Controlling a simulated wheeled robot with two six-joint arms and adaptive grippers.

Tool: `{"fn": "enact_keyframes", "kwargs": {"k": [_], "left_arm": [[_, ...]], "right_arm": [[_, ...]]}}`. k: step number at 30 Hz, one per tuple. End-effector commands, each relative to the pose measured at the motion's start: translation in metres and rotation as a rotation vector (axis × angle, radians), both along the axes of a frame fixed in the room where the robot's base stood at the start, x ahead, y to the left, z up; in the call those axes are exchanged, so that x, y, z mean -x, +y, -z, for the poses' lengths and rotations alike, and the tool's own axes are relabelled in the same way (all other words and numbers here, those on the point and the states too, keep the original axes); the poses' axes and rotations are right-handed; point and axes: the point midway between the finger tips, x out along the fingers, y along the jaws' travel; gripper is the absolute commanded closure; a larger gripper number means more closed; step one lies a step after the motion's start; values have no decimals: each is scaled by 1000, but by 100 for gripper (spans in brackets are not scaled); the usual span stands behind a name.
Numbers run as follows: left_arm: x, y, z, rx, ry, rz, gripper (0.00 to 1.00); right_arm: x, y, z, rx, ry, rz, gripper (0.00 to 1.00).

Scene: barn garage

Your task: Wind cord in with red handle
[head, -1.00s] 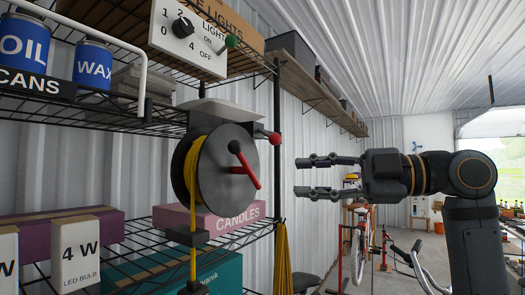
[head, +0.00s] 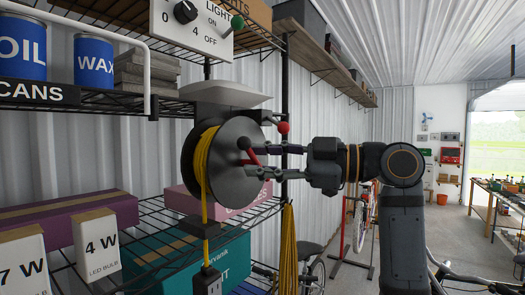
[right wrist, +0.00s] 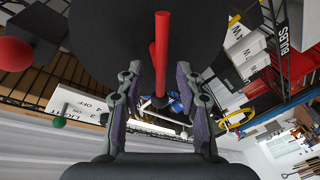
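The cord reel (head: 228,190) is a dark disc with yellow cord (head: 204,165) wound behind it. The cord hangs down to a dark connector (head: 206,281) with a socket face. The red handle (head: 251,156) is on a crank at the reel's front, partly hidden by my right gripper (head: 254,161). That gripper is open, its fingertips above and below the handle. In the right wrist view, the red handle (right wrist: 161,50) stands between the two spread fingers (right wrist: 160,95), with a gap on both sides. My left gripper is not in view.
A red-knobbed lever (head: 283,128) is just above my right gripper. A light panel (head: 205,25) with a green-knobbed switch is higher up. Wire shelves hold cans, a candles box (head: 183,200) and bulb boxes (head: 97,243). Yellow cord (head: 288,250) hangs below.

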Motion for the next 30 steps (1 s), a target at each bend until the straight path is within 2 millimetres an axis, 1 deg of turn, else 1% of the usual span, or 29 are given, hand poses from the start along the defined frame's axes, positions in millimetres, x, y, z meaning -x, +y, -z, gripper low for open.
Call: {"fn": "enact_keyframes", "kwargs": {"k": [2, 8, 11, 16, 17, 30], "left_arm": [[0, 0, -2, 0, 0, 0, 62], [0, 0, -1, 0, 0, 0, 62], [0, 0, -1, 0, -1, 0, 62], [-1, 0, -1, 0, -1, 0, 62], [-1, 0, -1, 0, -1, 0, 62], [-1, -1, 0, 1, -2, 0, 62]], "right_arm": [[-1, 3, 0, 0, 1, -1, 64], [-1, 3, 1, 1, 0, 1, 64], [-1, 3, 1, 1, 0, 1, 75], [-1, 3, 1, 1, 1, 0, 98], [-1, 3, 1, 1, 1, 0, 100], [-1, 3, 2, -2, 7, -1, 100]]}}
